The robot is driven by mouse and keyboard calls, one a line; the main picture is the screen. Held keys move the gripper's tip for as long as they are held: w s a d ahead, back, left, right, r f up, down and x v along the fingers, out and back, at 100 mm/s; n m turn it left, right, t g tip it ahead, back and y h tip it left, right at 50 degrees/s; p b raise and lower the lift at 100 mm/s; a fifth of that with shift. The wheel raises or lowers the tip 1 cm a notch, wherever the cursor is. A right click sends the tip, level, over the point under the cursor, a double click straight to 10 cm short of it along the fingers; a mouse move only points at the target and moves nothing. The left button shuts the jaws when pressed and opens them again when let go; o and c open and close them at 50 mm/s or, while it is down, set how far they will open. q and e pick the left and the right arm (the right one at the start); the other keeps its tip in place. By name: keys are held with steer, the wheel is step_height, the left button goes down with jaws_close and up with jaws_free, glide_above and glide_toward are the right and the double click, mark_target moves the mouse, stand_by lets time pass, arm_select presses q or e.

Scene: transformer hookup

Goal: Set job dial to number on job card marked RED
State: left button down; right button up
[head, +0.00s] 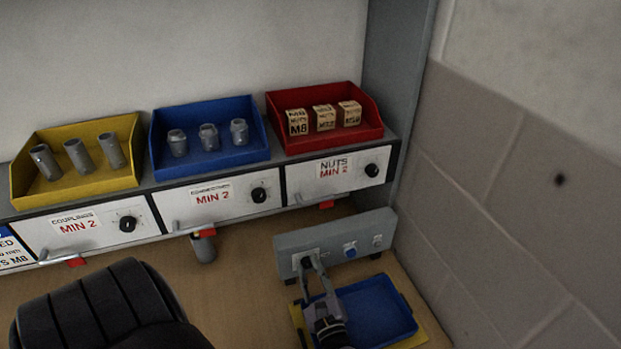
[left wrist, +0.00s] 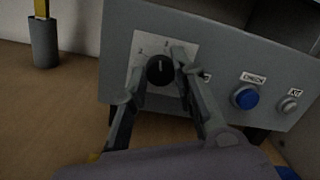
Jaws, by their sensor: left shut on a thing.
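The job dial (left wrist: 160,70) is a black round knob with a pale pointer mark, on a white plate with small numbers on a grey panel (left wrist: 220,50). The mark points roughly up in the left wrist view; the numbers are too blurred to read surely. My left gripper (head: 306,264) is at the dial, its fingers on either side and shut on it. In the head view the fingers partly hide the dial. My right gripper is not in view.
A blue CHECK button (left wrist: 245,97) and a grey button (left wrist: 289,104) sit right of the dial. A blue tray (head: 378,310) lies before the panel. Yellow (head: 20,180), blue (head: 155,150) and red (head: 275,125) bins stand on the shelf. A grey cup (left wrist: 43,45) stands left.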

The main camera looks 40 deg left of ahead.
arm_select(q)
steer(key=m+p, duration=0.4)
steer(key=m, duration=0.3)
steer(key=shift+r+h, duration=0.15)
steer(key=shift+h, duration=0.15)
steer(key=shift+m+t+p, duration=0.3)
steer(key=shift+m+p, duration=0.45)
steer(key=shift+m, duration=1.15)
steer(key=m, duration=0.2)
steer(key=m+h, duration=0.1)
steer(key=shift+f+m, duration=0.2)
steer(key=shift+m, duration=0.2)
steer(key=m, duration=0.7)
steer(key=shift+m, duration=0.4)
steer(key=shift+m+g, duration=0.5)
steer(key=shift+m, duration=1.3)
